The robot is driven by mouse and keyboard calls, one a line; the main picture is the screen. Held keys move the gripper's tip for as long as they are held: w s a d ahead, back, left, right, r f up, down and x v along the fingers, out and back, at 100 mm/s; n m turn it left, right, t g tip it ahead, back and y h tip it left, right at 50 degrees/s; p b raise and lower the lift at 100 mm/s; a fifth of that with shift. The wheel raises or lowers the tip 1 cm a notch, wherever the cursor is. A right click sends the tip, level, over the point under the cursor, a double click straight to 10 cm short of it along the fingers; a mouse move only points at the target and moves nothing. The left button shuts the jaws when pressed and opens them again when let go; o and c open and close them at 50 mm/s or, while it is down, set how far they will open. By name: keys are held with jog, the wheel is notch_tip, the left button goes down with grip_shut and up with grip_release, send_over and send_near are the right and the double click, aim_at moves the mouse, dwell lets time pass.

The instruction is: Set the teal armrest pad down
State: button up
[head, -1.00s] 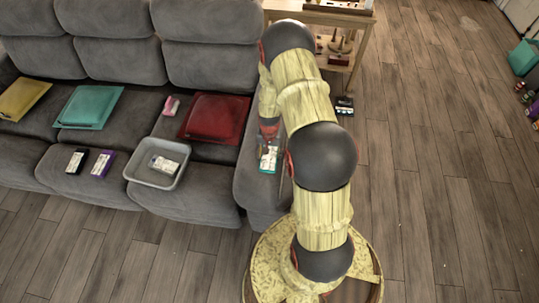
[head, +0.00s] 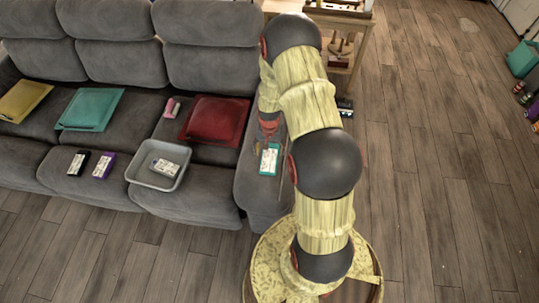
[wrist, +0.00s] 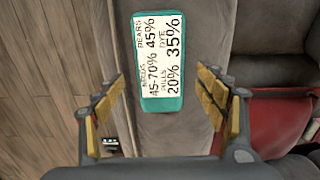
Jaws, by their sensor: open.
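The teal armrest pad (head: 269,160), a small flat teal block with a white printed label, lies on the grey sofa armrest (head: 262,195). In the wrist view, the pad (wrist: 174,103) lies label up, with its near end showing between the two fingers and the rest reaching past the fingertips. My gripper (head: 268,130) is at the far end of the pad in the head view. In the wrist view my gripper (wrist: 161,82) is open, its yellow-padded fingers apart on either side of the pad with gaps.
On the sofa seats are a red square pad (head: 215,120), a grey tray (head: 140,174) holding a labelled block, a pink item (head: 171,107), a black block (head: 77,162), a purple block (head: 103,165) and a teal square pad (head: 90,109). A wooden table (head: 345,45) stands behind my arm.

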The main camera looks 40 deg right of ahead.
notch_tip(320, 180, up, 8)
jog(key=p, duration=0.1)
notch_tip(320, 180, up, 15)
jog(key=n+t, duration=0.1)
jog(key=n, duration=0.1)
send_over(269, 157)
jog(key=w+a, duration=0.2)
jog(key=a, duration=0.3)
jog(key=s+a+r+n+t, duration=0.25)
jog(key=a+r, duration=0.45)
jog(key=r, duration=0.5)
jog(key=s+a+r+n+t, duration=0.1)
jog(key=s+a+r+n, duration=0.1)
jog(key=s+a+r, duration=0.3)
jog(key=s+a+r+n+t, duration=0.1)
jog(key=s+a+r+n, duration=0.2)
jog(key=s+a+r, duration=0.2)
jog(key=s+r, duration=0.3)
jog(key=s, duration=0.4)
jog(key=shift+a+r, duration=0.25)
